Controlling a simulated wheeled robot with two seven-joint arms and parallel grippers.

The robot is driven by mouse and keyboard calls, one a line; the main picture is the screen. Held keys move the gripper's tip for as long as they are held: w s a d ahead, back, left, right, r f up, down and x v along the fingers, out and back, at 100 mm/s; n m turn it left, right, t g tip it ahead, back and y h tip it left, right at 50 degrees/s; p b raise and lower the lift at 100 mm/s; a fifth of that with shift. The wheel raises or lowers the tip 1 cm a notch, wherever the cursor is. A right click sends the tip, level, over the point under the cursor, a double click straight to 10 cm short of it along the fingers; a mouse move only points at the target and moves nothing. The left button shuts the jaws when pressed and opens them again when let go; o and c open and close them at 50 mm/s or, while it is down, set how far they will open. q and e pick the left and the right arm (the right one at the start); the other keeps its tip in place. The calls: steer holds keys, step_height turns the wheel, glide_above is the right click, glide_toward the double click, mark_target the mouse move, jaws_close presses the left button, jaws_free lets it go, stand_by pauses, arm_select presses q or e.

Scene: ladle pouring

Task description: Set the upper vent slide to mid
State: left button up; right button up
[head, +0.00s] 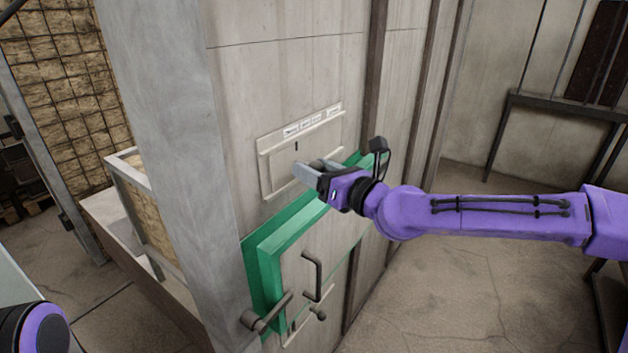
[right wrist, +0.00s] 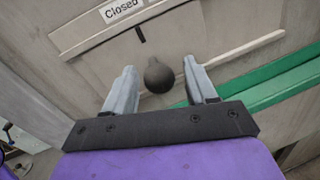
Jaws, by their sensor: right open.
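The upper vent slide (head: 284,171) is a pale plate in a railed frame on the wall, above the green-framed door. Its dark pointer mark (head: 296,146) sits under the leftmost of several labels; the right wrist view shows a "Closed" label (right wrist: 122,11) by that mark. A dark round knob (right wrist: 158,76) stands on the slide. My right gripper (head: 309,170) is open in front of the slide, and its fingers lie on either side of the knob in the right wrist view. I cannot tell whether they touch it. In the head view the gripper hides the knob.
The green door frame (head: 262,262) with a handle (head: 316,277) and a lever juts out just below the vent. A grey post (head: 170,130) stands left of the panel. Open floor (head: 460,270) lies to the right, with a dark metal frame at the back right.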

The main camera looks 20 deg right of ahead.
mark_target(311, 154)
steer(key=shift+w+a, duration=0.1)
steer(key=shift+w, duration=0.1)
jaws_close()
steer(key=w+d, duration=0.1)
steer(key=w+d+b, duration=0.1)
steer(key=shift+d, duration=0.4)
steer(key=shift+w+d, duration=0.25)
steer(key=shift+d, duration=0.05)
steer(key=shift+s+a, duration=0.1)
jaws_free()
